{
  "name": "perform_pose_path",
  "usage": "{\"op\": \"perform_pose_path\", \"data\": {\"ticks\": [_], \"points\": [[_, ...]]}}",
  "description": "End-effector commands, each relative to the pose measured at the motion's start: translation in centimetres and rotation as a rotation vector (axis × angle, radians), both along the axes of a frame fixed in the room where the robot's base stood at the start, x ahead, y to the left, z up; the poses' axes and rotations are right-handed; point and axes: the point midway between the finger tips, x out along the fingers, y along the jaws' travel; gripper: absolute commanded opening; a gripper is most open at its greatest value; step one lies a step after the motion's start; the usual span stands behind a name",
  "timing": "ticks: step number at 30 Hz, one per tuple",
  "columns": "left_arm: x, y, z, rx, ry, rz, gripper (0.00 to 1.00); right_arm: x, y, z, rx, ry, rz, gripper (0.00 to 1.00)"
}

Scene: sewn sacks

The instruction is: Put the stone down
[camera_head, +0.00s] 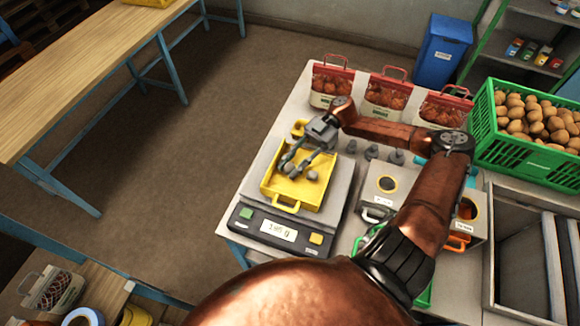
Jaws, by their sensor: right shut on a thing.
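My right gripper (302,168) reaches down over the yellow tray (287,204) on the digital scale (275,237). It is shut on a small grey stone (312,175) at its fingertips. The fingers partly cover the stone, and I cannot tell whether it touches the tray floor. The scale's display (278,230) seems to read 195 g. My left gripper is not in view.
Several grey weights (371,152) stand right of the scale. Red-topped bags (385,92) line the table's back. A box with round holes (388,184) stands under my right arm. A green crate (520,152) of round brown produce is at right.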

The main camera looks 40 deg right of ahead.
Motion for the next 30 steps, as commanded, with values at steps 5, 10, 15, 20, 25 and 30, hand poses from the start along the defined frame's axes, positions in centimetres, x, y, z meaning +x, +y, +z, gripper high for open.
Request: {"op": "perform_pose_path", "data": {"ticks": [5,10,15,20,25,30], "points": [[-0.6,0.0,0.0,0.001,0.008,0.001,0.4,0.0,0.0,-0.3,0.0,-0.002,0.0,0.0],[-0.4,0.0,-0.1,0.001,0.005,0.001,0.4,0.0,0.0,-0.5,0.0,-0.001,-0.001,0.0],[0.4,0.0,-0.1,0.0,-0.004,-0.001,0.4,0.0,0.0,-0.5,-0.001,-0.001,-0.001,0.31],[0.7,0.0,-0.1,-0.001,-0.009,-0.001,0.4,0.0,0.0,-0.5,-0.001,-0.001,-0.001,0.31],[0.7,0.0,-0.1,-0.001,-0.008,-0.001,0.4,0.1,-0.6,-0.2,-0.002,-0.002,-0.002,0.31],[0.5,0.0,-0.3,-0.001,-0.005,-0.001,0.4,0.4,-3.2,0.3,-0.004,-0.002,-0.004,0.31]]}}
